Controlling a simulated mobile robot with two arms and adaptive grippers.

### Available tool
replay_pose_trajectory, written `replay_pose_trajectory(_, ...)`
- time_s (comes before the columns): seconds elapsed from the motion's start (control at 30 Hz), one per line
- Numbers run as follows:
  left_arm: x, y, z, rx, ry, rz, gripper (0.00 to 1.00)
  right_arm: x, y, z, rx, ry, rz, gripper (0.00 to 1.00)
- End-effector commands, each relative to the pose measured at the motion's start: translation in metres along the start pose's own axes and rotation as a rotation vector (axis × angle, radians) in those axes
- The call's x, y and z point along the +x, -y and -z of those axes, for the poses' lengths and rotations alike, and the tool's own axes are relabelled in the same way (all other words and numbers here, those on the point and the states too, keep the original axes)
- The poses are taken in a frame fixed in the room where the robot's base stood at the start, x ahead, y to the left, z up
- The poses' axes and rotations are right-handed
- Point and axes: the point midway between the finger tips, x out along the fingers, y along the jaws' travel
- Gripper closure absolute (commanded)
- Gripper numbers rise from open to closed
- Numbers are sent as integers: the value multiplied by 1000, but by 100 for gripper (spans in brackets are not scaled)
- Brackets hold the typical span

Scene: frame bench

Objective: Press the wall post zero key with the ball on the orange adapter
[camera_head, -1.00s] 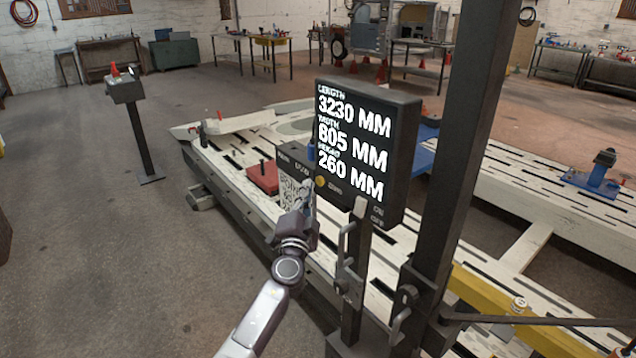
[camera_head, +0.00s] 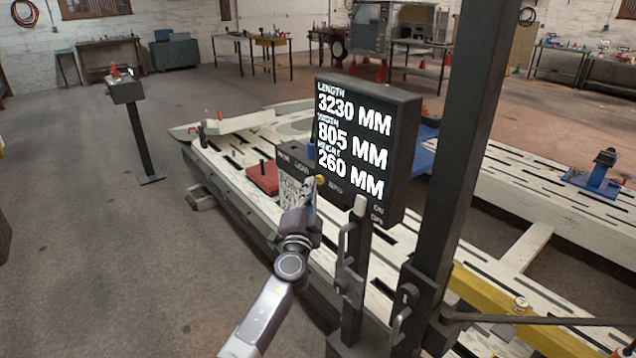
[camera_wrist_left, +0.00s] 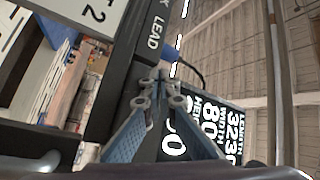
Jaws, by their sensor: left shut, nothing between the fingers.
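My left gripper (camera_head: 309,188) is in front of the dark post box (camera_head: 290,153) beside the lit display. Its fingers are shut, with nothing seen between them. In the left wrist view, the fingertips (camera_wrist_left: 160,82) meet in front of a dark panel marked LEAD (camera_wrist_left: 155,40). A small yellow-orange round piece (camera_head: 320,181) shows just right of the fingertips, beside small lettering too blurred to read surely. I cannot tell whether it is a key or a ball. No orange adapter can be made out. My right gripper is not in view.
The display (camera_head: 355,140) reads 3230, 805 and 260 MM. A dark upright post (camera_head: 465,150) stands to its right. The pale slotted frame bench (camera_head: 225,165) lies behind, with a red block (camera_head: 263,178) on it. A pedestal (camera_head: 140,130) stands far left. The floor at left is clear.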

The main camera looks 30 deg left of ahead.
Motion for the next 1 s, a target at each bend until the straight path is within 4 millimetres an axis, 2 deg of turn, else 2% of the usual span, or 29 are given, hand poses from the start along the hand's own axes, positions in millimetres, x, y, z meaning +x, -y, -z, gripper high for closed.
replay_pose_trajectory(1.0,7,-5,5,0,-1,1,100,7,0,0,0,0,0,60)
